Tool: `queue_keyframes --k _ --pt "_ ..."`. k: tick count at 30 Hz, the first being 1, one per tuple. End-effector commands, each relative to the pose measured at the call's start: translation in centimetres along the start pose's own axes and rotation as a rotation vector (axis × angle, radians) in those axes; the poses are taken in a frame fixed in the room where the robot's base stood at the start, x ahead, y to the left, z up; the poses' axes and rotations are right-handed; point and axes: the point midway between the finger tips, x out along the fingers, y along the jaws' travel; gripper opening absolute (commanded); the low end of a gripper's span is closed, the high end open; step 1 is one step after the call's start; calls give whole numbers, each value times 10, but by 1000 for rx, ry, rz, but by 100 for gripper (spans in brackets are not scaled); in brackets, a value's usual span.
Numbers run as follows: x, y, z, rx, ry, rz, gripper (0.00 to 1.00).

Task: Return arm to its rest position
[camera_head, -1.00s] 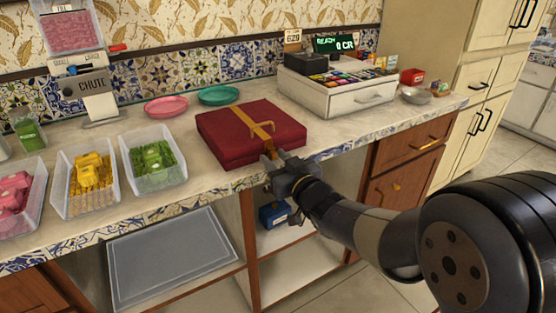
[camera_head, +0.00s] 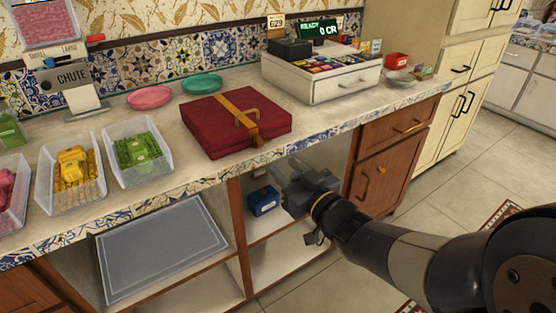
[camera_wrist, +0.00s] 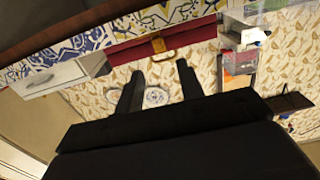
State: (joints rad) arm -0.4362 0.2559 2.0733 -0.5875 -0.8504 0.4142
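My gripper (camera_head: 288,172) hangs in front of the counter's front edge, below and to the right of the dark red case. It is clear of the case and of the counter. In the wrist view my gripper's two black fingers (camera_wrist: 158,74) stand apart with nothing held between them. My arm reaches in from the lower right of the head view, bent and stretched forward. The red case (camera_head: 205,129) with a gold strap and handle lies shut on the counter. Its front with the handle also shows in the wrist view (camera_wrist: 130,52), which appears upside down.
The counter (camera_head: 190,172) holds bins of yellow (camera_head: 50,196) and green (camera_head: 118,169) pieces, pink (camera_head: 150,97) and teal (camera_head: 201,83) plates, and a cash register (camera_head: 325,83). Open shelves below hold a blue box (camera_head: 263,201). Floor (camera_head: 440,205) at the right is clear.

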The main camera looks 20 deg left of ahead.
Motion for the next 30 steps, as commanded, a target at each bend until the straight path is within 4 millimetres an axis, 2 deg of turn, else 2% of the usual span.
queue_keyframes --k 11,16,20,30 --pt "-5 0 0 0 0 -1 36" --pt "2 0 0 0 0 -1 36" --pt "19 -1 2 -1 -1 -3 36" --pt "81 0 2 0 -1 0 36"
